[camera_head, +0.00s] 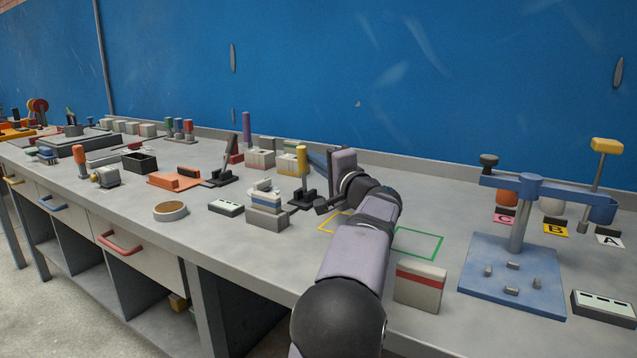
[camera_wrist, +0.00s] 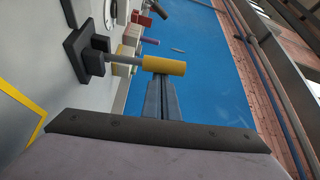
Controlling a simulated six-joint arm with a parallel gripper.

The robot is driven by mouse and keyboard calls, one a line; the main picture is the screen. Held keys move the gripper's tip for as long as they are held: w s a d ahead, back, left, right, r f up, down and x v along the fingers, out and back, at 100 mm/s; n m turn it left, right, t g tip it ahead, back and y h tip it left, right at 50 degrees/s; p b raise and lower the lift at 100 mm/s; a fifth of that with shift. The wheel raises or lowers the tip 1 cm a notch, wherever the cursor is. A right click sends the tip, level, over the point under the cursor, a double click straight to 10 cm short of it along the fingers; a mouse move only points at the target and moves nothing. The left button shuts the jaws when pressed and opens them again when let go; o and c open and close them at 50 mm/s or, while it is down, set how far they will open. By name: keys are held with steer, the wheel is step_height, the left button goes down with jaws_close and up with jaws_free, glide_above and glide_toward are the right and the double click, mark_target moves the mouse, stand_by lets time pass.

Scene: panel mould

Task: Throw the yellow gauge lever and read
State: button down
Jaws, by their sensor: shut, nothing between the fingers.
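The yellow lever (camera_head: 302,160) stands upright on a dark base (camera_head: 303,197) in the middle of the bench. In the wrist view its yellow grip (camera_wrist: 163,65) sits on a grey stem (camera_wrist: 124,60) rising from the dark base (camera_wrist: 85,54). My gripper (camera_head: 311,151) is shut and empty, beside the grip on its right. In the wrist view the fingertips (camera_wrist: 160,80) meet the edge of the grip; I cannot tell whether they touch it.
Green (camera_head: 440,250) and yellow (camera_head: 326,228) outlines mark the bench.

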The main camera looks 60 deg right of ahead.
mark_target(299, 162)
steer(key=a+b, duration=0.1)
steer(key=b, duration=0.2)
steer(key=a+n+b, duration=0.1)
steer(key=b, duration=0.2)
steer(key=a+f+b, duration=0.1)
steer(key=b, duration=0.2)
steer(key=shift+a+n+t+b, duration=0.3)
steer(key=shift+a+n+t, duration=0.1)
steer(key=shift+a, duration=0.1)
steer(key=shift+r, duration=0.1)
step_height(299, 162, up, 10)
steer(key=p, duration=0.5)
steer(key=shift+p, duration=0.4)
